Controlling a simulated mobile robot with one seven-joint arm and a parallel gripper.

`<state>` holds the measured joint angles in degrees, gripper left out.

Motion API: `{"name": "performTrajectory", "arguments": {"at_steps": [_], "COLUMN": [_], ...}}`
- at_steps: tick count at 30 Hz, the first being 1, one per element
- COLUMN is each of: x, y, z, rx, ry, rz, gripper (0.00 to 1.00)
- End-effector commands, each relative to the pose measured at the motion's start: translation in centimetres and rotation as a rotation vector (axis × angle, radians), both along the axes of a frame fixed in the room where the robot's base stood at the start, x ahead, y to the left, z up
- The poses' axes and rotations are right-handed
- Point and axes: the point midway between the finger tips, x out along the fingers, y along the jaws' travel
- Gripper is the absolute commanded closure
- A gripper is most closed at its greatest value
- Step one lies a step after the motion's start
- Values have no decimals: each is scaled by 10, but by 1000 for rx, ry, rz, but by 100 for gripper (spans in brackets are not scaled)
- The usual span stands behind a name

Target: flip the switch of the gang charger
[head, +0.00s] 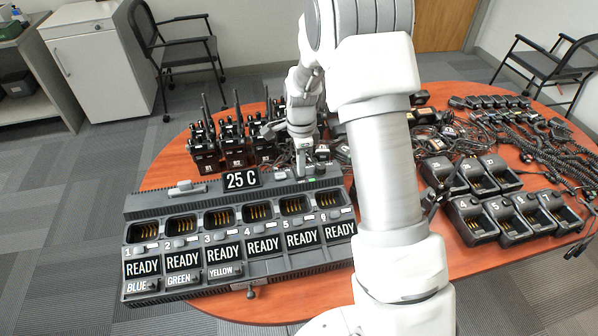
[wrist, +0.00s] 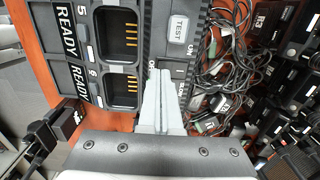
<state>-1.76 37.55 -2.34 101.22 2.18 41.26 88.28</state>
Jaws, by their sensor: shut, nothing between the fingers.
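The gang charger (head: 152,204) is a long dark grey unit with a row of empty bays and READY displays below them. It also fills the upper left of the wrist view (wrist: 108,60). The switch (wrist: 180,72) sits on its end panel, between ON and OFF lettering and beside the TEST button (wrist: 180,28). My gripper (head: 301,174) is over the charger's right back corner in the head view. In the wrist view its grey fingers (wrist: 159,74) are together and empty, at the switch and partly covering it. I cannot tell whether they touch it or its position.
Handheld radios (head: 205,150) stand behind the charger. Tangled cables (wrist: 225,80) lie close beside its switch end. Small single chargers (head: 470,220) and coiled-cord microphones (head: 550,140) crowd the table's right side. A display reading 25 C (head: 241,179) rises from the charger's back edge.

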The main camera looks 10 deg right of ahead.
Motion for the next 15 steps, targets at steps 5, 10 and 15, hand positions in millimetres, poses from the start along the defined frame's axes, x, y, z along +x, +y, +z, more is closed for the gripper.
{"name": "performTrajectory", "arguments": {"at_steps": [5,10,15], "x": [0,0,0], "y": [0,0,0], "z": [-4,-6,-9], "rx": [0,0,0], "ry": [0,0,0], "rz": [0,0,0], "gripper": [100,100,100]}}
